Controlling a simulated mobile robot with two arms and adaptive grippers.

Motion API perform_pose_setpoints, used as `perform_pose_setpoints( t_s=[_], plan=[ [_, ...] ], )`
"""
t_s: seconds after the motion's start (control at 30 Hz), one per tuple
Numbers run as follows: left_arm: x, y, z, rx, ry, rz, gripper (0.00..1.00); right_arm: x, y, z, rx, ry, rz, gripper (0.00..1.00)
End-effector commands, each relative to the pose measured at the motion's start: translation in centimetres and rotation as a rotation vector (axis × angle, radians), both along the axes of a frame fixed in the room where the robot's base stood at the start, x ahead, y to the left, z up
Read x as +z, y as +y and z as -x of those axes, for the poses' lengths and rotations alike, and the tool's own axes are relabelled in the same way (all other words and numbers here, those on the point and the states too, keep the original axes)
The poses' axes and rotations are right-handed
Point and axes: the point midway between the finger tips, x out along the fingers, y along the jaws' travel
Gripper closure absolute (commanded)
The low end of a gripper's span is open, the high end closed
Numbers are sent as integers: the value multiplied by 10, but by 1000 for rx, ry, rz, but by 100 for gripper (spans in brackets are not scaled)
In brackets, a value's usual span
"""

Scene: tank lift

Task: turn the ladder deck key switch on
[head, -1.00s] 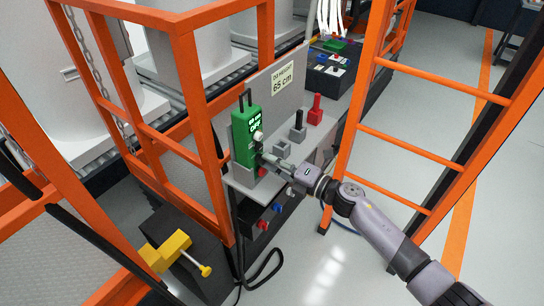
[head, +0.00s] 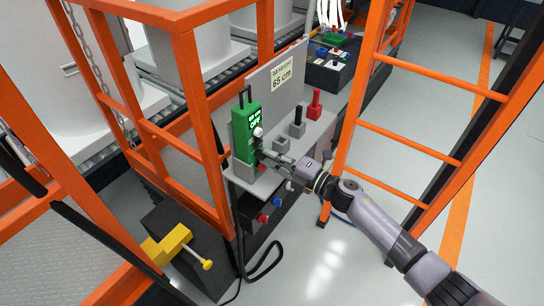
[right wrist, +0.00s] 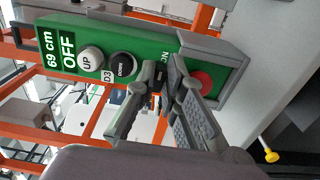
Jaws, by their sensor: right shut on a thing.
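The green control box (head: 241,135) stands on the grey console beside the orange frame. In the right wrist view the control box (right wrist: 140,45) shows a display (right wrist: 58,50) reading 69 cm and OFF. A white UP button (right wrist: 90,59), a black DOWN button (right wrist: 123,65) and a red button (right wrist: 203,82) are on its face. My right gripper (head: 261,153) reaches in from the right. In the right wrist view its fingertips (right wrist: 167,70) are shut on the dark key switch (right wrist: 157,77), between the DOWN and red buttons, beside the ON label. The fingers hide much of the key. My left gripper is not in view.
The grey console (head: 294,155) carries grey, black and red levers. An orange ladder (head: 408,144) stands close to the right of my arm. Orange railings (head: 186,105) are on the left, and a black box with a yellow part (head: 172,242) stands low there.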

Motion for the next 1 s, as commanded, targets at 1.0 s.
perform_pose_setpoints(
  t_s=[1.0],
  plan=[
    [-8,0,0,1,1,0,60,-2,0,0,0,-85,62,70]
  ],
)
